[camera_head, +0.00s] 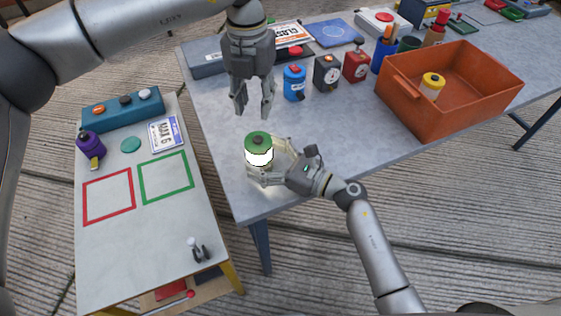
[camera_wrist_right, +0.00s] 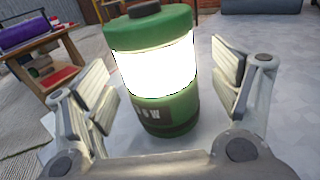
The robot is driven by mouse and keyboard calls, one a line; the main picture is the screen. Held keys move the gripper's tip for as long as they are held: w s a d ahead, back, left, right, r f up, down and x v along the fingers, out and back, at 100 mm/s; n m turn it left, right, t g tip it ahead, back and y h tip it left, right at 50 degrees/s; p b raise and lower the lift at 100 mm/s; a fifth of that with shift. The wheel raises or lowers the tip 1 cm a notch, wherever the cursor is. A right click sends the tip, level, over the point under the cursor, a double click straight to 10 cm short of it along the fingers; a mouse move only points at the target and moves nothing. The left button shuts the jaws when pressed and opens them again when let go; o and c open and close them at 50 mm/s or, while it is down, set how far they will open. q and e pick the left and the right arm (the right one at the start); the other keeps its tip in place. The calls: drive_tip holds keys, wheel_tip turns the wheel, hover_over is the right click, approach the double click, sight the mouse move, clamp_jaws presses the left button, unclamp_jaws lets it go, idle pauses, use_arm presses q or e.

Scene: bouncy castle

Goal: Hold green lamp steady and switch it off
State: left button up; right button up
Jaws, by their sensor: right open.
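The green lamp (camera_head: 258,148) stands upright near the front left corner of the grey table. Its middle band glows bright white and a dark button tops its green cap. In the right wrist view the lamp (camera_wrist_right: 157,70) stands between the fingers of my right gripper (camera_wrist_right: 165,100), with gaps on both sides. In the head view my right gripper (camera_head: 268,163) is open around the lamp from the right. My left gripper (camera_head: 253,108) hangs above and behind the lamp, fingers pointing down and apart, with nothing between them.
Behind the lamp stand a blue canister (camera_head: 294,83), a black box with a dial (camera_head: 327,73) and a red one (camera_head: 356,65). An orange crate (camera_head: 470,112) holding a yellow lamp (camera_head: 432,86) is at right. A lower side table (camera_head: 150,240) stands at left.

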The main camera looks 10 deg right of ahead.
drive_tip(key=shift+w+a, duration=0.3)
drive_tip(key=shift+a, duration=0.2)
drive_tip(key=c, duration=1.4)
use_arm(q)
clamp_jaws()
use_arm(e)
drive_tip(key=shift+o, duration=0.2)
